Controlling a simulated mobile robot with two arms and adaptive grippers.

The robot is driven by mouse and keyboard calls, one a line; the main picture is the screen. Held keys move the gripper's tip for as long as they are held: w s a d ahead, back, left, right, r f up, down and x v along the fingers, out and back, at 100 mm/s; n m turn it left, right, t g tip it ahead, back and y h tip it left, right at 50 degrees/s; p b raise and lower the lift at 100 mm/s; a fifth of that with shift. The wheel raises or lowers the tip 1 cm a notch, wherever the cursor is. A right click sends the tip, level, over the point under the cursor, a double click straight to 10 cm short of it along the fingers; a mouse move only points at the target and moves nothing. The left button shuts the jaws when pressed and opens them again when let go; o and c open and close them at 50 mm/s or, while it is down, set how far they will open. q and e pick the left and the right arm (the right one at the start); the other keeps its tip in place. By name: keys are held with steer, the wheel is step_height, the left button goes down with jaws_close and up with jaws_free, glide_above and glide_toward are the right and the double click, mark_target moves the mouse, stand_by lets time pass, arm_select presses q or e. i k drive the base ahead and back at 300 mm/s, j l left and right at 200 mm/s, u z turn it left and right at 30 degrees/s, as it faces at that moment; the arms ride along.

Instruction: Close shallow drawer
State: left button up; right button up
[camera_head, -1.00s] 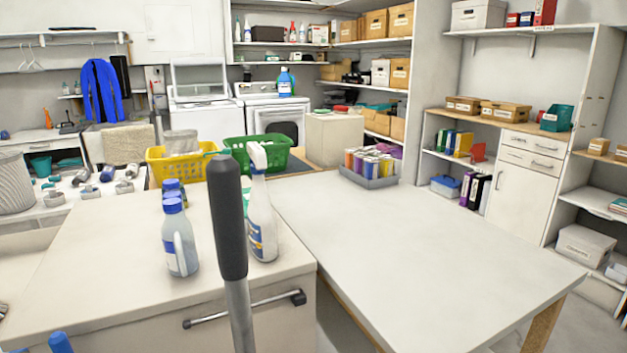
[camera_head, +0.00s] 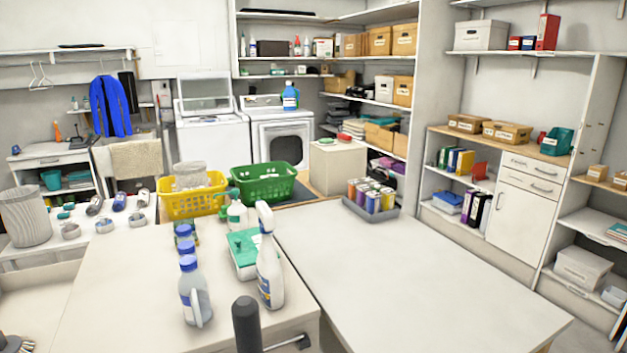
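Neither of my grippers is in view. At the bottom of the head view, a drawer handle (camera_head: 288,343) shows on the front of the near counter (camera_head: 120,300); most of that front is cut off by the frame. On the right, a white cabinet (camera_head: 515,215) has two shallow drawer fronts, an upper one (camera_head: 532,166) and a lower one (camera_head: 530,183), and both look flush with it. I cannot tell which drawer is the task's, and no drawer is clearly seen pulled out.
A dark upright handle (camera_head: 246,325) stands in front of the counter. Bottles, including a white spray bottle (camera_head: 269,270), stand on the counter. A pale table (camera_head: 420,280) adjoins it at right, mostly clear. Yellow (camera_head: 192,205) and green (camera_head: 265,186) baskets are behind.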

mark_target(33, 300)
steer(key=k+j, duration=0.15)
steer(key=j, duration=0.45)
steer(key=k+j+u, duration=0.1)
steer(key=j, duration=0.5)
steer(key=k+j, duration=0.2)
steer(key=j, duration=0.45)
steer(key=k+j+u, duration=0.1)
steer(key=j, duration=0.5)
steer(key=k+j, duration=0.2)
steer(key=j, duration=0.45)
steer(key=k+j+u, duration=0.1)
steer(key=j, duration=0.55)
steer(key=k+j, duration=0.1)
steer(key=j, duration=0.5)
steer(key=u, duration=0.05)
